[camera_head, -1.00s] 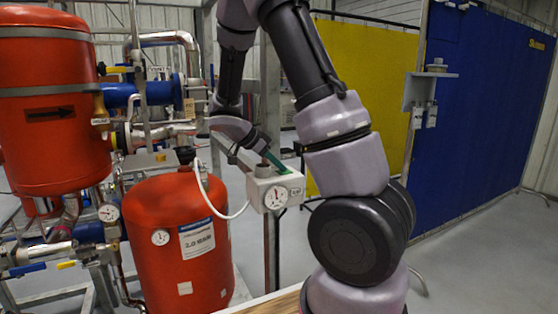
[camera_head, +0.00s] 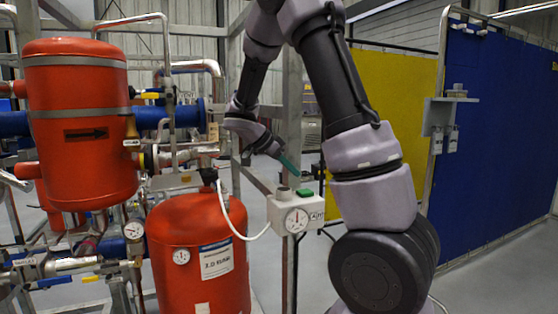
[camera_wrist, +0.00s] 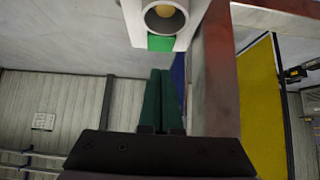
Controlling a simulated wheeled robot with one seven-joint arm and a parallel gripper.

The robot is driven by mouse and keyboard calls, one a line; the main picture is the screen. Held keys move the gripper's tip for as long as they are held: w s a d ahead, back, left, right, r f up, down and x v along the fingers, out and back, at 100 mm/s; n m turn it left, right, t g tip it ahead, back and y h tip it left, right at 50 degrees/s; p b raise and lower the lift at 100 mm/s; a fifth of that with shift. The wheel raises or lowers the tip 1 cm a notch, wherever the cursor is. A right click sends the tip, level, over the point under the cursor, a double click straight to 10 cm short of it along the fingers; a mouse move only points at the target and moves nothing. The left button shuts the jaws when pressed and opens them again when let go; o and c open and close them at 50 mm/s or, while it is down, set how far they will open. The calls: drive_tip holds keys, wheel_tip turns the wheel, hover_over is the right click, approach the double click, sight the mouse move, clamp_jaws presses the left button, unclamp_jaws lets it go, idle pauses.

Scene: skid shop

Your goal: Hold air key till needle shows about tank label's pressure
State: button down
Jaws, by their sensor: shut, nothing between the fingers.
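A white control box (camera_head: 283,205) on a post carries a green key (camera_head: 305,192) on top, beside a round grey knob. Its front has a round gauge (camera_head: 296,219) whose needle looks close to upright; the scale is too small to read. A red tank (camera_head: 203,288) below left bears a white label (camera_head: 216,260) that seems to read "3.0", though blurred. My gripper (camera_head: 296,173) is shut and empty, its green fingers a little above the key. In the wrist view the fingertips (camera_wrist: 161,72) are apart from the green key (camera_wrist: 161,43).
A white hose (camera_head: 236,225) runs from the tank's top to the box. A larger red vessel (camera_head: 80,165) and pipes stand at the left. A grey post (camera_wrist: 211,80) rises close beside the fingers. Blue and yellow panels (camera_head: 495,130) stand at the right with open floor before them.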

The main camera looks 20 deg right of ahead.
drive_tip(key=v, duration=0.6)
drive_tip(key=shift+a+r, duration=0.2)
drive_tip(key=shift+r, duration=0.05)
drive_tip(key=s+a+r+n+t+y, duration=0.2)
drive_tip(key=s+r+n+y, duration=0.1)
drive_tip(key=s, duration=0.4)
drive_tip(key=s+a+r+n+t+y, duration=0.1)
drive_tip(key=s+r+n+t+y, duration=0.1)
drive_tip(key=s+n+y, duration=0.2)
drive_tip(key=s+a+r+n+t+y, duration=0.2)
drive_tip(key=s+n, duration=0.4)
drive_tip(key=s, duration=0.5)
drive_tip(key=shift+a+r+t+y, duration=0.3)
drive_tip(key=shift+r+t+y, duration=0.1)
drive_tip(key=shift+r+y, duration=0.55)
